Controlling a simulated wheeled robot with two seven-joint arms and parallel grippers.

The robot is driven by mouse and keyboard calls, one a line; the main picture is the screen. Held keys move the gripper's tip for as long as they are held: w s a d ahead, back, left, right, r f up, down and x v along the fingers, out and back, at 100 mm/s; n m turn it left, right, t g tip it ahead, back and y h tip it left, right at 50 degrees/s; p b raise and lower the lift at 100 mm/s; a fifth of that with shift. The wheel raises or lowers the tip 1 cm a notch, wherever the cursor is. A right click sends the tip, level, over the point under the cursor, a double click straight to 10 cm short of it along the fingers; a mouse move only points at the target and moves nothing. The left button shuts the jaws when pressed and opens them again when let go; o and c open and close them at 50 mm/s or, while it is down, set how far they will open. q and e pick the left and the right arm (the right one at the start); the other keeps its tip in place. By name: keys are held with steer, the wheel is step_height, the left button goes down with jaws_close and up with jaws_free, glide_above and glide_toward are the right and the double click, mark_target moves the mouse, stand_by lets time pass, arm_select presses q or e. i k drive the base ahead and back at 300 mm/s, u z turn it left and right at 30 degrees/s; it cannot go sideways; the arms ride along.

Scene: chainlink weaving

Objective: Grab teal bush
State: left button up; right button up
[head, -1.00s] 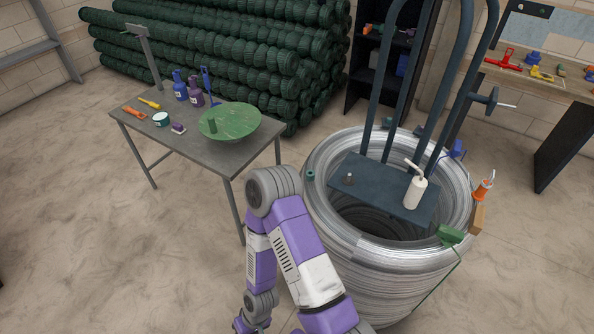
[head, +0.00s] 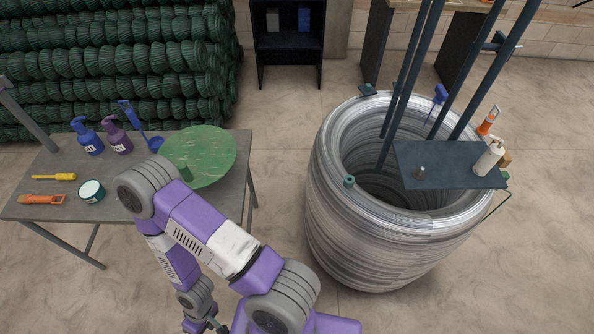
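A small teal bush (head: 349,181) stands on the near left rim of the large wire coil (head: 400,240), in the head view. It looks like a short round cylinder and nothing touches it from above. My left arm is folded to the left of the coil, with its elbow over the table edge. The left gripper (head: 208,324) is low at the bottom edge, partly cut off, well apart from the bush; its fingers are too unclear to read. My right gripper is out of view.
A dark plate (head: 440,165) with a white bottle (head: 489,157) crosses the coil, with upright bars beside it. The table (head: 60,150) at left holds a green disc (head: 200,155), bottles and tools. Open floor (head: 285,130) lies between table and coil.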

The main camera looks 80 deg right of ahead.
mark_target(349, 180)
steer(key=i, duration=0.6)
steer(key=z, duration=2.65)
